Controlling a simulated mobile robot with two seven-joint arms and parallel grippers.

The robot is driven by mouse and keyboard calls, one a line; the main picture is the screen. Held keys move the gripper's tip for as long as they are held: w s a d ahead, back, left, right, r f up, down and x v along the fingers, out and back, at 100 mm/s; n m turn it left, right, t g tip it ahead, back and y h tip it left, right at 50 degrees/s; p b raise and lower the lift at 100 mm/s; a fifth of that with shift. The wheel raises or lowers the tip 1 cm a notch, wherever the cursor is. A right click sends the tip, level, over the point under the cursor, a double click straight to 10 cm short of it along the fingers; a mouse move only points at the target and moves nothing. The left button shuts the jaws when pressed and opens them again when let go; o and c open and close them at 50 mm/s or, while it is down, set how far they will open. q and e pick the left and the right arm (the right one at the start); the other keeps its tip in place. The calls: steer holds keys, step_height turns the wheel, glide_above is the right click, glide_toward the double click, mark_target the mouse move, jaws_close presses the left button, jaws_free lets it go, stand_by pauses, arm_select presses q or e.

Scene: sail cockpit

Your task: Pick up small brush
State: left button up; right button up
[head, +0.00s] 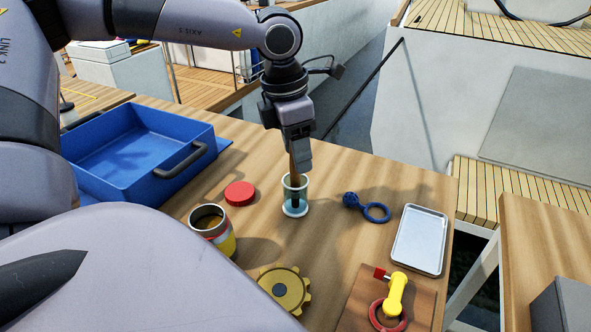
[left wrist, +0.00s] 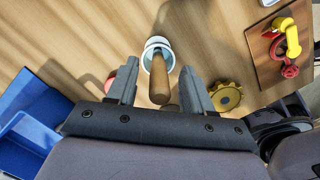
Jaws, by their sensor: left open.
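The small brush has a brown wooden handle (head: 294,170) and stands upright in a clear glass-like cup (head: 296,202) on the wooden table. In the left wrist view the handle (left wrist: 159,87) rises from the cup (left wrist: 156,48) between the two open fingers. My left gripper (head: 298,160) points down over the cup, with its fingers around the handle's upper part. The fingers look apart from the handle in the left wrist view (left wrist: 158,92). The brush's lower end is inside the cup. My right gripper is not seen.
A blue tray (head: 183,188) is at left. A red lid (head: 239,193), a tin (head: 212,226), a yellow gear (head: 284,290), a blue ring part (head: 375,212) and a metal tray (head: 444,240) surround the cup. A yellow-handled valve (head: 395,292) on a board is at front right.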

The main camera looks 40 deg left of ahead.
arm_select(q)
steer(key=shift+c, duration=0.9)
jaws_close()
